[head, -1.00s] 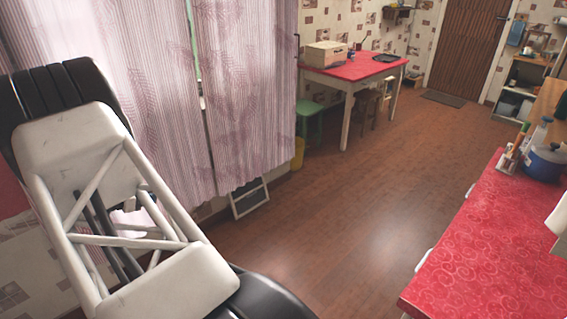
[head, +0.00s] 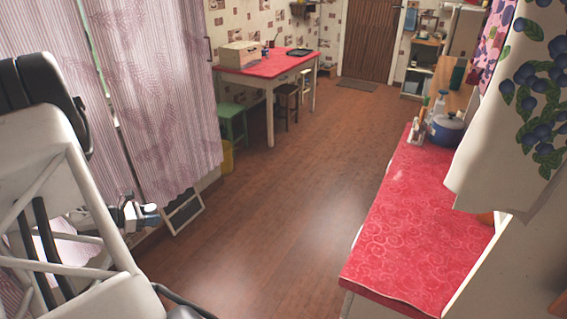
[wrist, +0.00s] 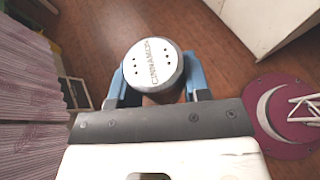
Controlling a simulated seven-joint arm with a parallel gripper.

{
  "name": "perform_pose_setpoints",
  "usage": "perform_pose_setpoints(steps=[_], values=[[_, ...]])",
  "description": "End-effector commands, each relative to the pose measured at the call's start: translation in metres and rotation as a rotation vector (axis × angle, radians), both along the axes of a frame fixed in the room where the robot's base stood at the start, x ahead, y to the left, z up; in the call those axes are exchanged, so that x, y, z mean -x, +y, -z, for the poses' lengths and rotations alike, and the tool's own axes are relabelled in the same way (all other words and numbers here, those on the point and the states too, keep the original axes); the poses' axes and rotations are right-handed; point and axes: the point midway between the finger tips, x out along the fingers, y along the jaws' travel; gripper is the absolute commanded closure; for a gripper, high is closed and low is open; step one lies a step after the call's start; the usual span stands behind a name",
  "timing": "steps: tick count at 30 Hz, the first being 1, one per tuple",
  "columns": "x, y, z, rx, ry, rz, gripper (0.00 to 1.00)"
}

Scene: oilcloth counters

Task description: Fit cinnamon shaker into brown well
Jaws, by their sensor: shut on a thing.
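The cinnamon shaker (wrist: 153,62) is in the wrist view, its round pale lid with small holes and the word CINNAMON facing the camera. My gripper (wrist: 156,82) is shut on it, with one blue finger on each side. The lid hides most of the shaker's body. In the head view my gripper (head: 146,214) shows small at the left, beyond my arm, over the floor side near the curtain; the shaker cannot be made out clearly there. I cannot make out a brown well in either view.
A red counter (head: 415,235) runs along the right, with a blue pot (head: 445,131) and bottles at its far end. A patterned towel (head: 520,110) hangs over its near right side. A far red table (head: 275,64) holds a wooden box (head: 240,55). The floor between is clear.

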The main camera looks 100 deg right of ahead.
Motion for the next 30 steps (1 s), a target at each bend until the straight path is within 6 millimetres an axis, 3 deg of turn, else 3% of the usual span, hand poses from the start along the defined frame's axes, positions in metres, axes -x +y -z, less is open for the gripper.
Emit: perform_pose_setpoints(steps=[3,14,30], values=[[0.031,0.003,0.003,0.001,0.000,0.061,0.80],[0.118,0.020,0.011,0.000,0.000,0.239,0.80],[0.236,0.066,0.019,0.000,0.000,0.495,0.80]])
